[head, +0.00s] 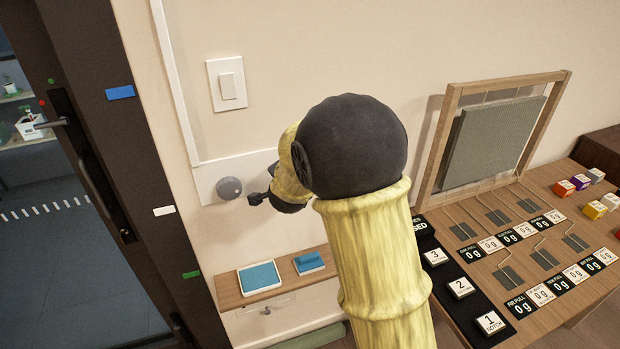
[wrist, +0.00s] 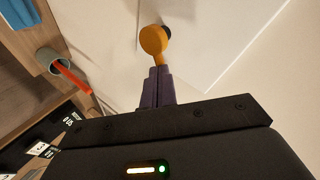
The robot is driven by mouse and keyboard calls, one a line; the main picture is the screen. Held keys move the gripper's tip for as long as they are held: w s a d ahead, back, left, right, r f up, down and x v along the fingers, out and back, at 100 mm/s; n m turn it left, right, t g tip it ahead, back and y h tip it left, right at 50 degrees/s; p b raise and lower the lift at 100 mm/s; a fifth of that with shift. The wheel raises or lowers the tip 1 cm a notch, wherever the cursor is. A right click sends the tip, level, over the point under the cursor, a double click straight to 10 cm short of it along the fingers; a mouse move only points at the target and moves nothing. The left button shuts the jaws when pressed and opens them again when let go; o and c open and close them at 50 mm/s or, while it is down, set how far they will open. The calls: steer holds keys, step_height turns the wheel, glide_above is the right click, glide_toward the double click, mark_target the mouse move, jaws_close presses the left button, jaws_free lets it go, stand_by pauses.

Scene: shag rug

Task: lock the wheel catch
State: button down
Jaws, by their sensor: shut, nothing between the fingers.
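A round grey knob (head: 229,188) sits at the left end of a pale wall plate (head: 207,184). I cannot tell whether this is the wheel of the catch. In the wrist view an orange lever with a round head (wrist: 153,40) stands at the wall, with a dark round part (wrist: 167,31) behind it. The purple fingers of my gripper (wrist: 158,70) are shut and empty, with their tips at the lever's lower end. I cannot tell whether they touch it. In the head view my arm hides the fingertips and the lever.
A light switch (head: 228,85) is above the plate. A small wooden shelf (head: 236,299) with blue pads is below. A dark door frame (head: 150,150) is at left. A table (head: 480,262) with a framed panel and labelled tiles stands at right. The wrist view shows a green cup (wrist: 50,64).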

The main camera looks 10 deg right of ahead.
stand_by(0.3)
steer(key=shift+a+f, duration=0.1)
steer(key=shift+f, duration=0.05)
steer(key=shift+s+a+f, duration=0.15)
steer(key=shift+a+f, duration=0.15)
steer(key=shift+a, duration=0.25)
steer(key=shift+r, duration=0.15)
